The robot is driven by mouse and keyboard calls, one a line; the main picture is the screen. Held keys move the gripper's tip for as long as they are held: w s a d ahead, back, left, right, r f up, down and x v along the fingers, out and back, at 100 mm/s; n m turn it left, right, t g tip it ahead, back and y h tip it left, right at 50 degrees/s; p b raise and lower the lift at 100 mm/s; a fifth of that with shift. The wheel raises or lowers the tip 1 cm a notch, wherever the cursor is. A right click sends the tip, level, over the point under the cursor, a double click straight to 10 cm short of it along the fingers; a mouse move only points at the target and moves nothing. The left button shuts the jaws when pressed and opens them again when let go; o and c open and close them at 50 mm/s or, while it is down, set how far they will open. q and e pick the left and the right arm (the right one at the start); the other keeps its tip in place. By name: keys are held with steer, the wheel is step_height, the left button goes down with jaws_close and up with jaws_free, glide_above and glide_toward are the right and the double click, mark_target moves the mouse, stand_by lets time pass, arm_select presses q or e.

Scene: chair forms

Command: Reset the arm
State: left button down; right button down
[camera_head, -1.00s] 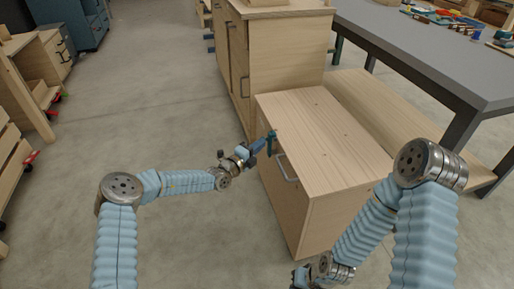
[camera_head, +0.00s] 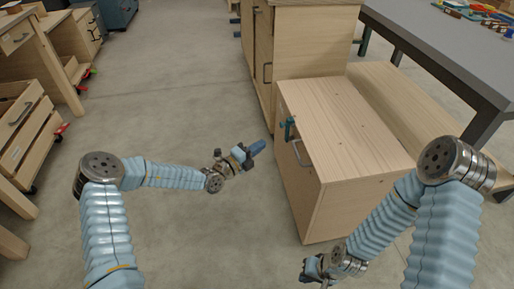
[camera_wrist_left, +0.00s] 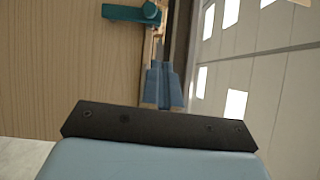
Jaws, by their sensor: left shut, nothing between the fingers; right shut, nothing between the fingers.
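My left gripper (camera_head: 257,147) is in the head view, left of the wooden cabinet (camera_head: 345,125) and apart from it. Its blue fingers are shut with nothing between them; the shut fingers also show in the left wrist view (camera_wrist_left: 163,85). The left arm is bent and reaches to the right. My right gripper (camera_head: 312,272) is low in the head view, in front of the cabinet's near corner. It is shut and holds nothing; its fingertips are hard to make out.
A taller wooden cabinet (camera_head: 310,45) stands behind. A grey table (camera_head: 440,50) is at right. Wooden drawers (camera_head: 25,125) stand at far left. The floor (camera_head: 165,110) between is clear.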

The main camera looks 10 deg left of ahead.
arm_select(q)
steer(key=shift+s+a, duration=0.2)
steer(key=shift+s, duration=0.1)
steer(key=s+d+f+m+g+h, duration=0.1)
steer(key=s+d+f+m+g, duration=0.4)
steer(key=s+m, duration=0.3)
steer(key=s+d+f+m+g, duration=0.4)
steer(key=s+m+g, duration=0.2)
steer(key=s+m, duration=0.25)
steer(key=s+a+f+m+g+y, duration=0.1)
steer(key=s+a+f+m+y, duration=0.3)
steer(key=s+m, duration=0.5)
steer(key=s+a+f+m+g+y, duration=0.1)
steer(key=s+a+f+m+y, duration=0.3)
steer(key=s+m, duration=0.5)
steer(key=a+f+m, duration=0.1)
steer(key=a+m, duration=0.1)
steer(key=m, duration=0.7)
steer(key=shift+a+y, duration=0.3)
steer(key=shift+a, duration=0.1)
steer(key=shift+s, duration=0.1)
